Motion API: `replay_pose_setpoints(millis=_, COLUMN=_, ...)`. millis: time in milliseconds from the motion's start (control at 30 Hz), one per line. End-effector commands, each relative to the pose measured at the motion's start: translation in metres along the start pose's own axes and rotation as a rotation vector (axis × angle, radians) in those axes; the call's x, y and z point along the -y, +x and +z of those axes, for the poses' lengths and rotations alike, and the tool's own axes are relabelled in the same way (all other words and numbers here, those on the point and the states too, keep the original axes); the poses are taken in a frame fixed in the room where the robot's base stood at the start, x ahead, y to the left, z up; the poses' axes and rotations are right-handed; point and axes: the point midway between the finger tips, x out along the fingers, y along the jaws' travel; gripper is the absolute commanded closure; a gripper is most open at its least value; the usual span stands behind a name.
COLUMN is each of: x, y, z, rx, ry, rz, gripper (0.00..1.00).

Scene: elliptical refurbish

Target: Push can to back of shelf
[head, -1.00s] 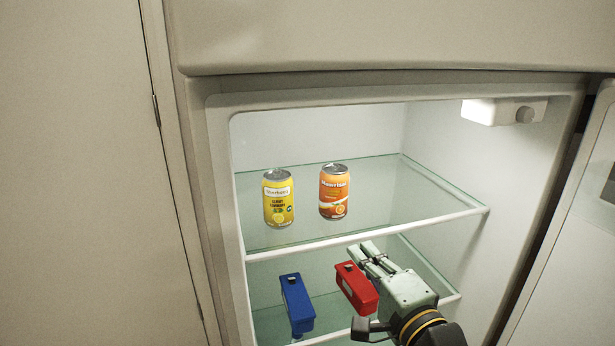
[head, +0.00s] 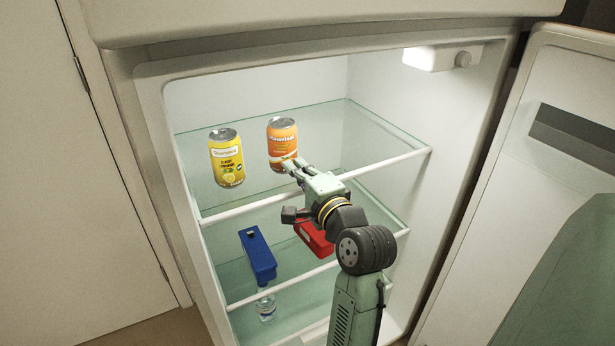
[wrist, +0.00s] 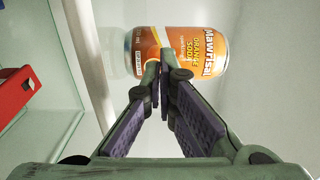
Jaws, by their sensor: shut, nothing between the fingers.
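An orange soda can (head: 283,141) stands upright on the upper glass shelf (head: 330,133) of the open fridge. A yellow can (head: 226,160) stands upright to its left on the same shelf. My gripper (head: 291,165) is shut and empty, its fingertips in front of the lower part of the orange can. In the wrist view, the gripper (wrist: 161,72) overlaps the edge of the orange can (wrist: 180,52), which appears sideways there. I cannot tell whether the fingertips touch the can. The fingers hide a little of its lower front.
A blue box (head: 258,256) and a red box (head: 313,238) sit on the shelf below, the red one partly behind my arm. A clear glass (head: 265,307) is lower down. The upper shelf looks clear behind the cans. The fridge door (head: 530,180) is open at right.

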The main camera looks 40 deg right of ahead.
Motion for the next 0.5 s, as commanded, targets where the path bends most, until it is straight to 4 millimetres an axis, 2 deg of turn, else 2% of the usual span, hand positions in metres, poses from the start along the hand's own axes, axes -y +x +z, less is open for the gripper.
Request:
replay_pose_setpoints(millis=133, x=0.0000, y=0.0081, z=0.0001, rx=0.000, ry=0.000, rz=0.001, gripper=1.00)
replay_pose_setpoints(millis=500, x=0.0004, y=0.0112, z=0.0004, rx=0.001, ry=0.000, rz=0.001, gripper=1.00)
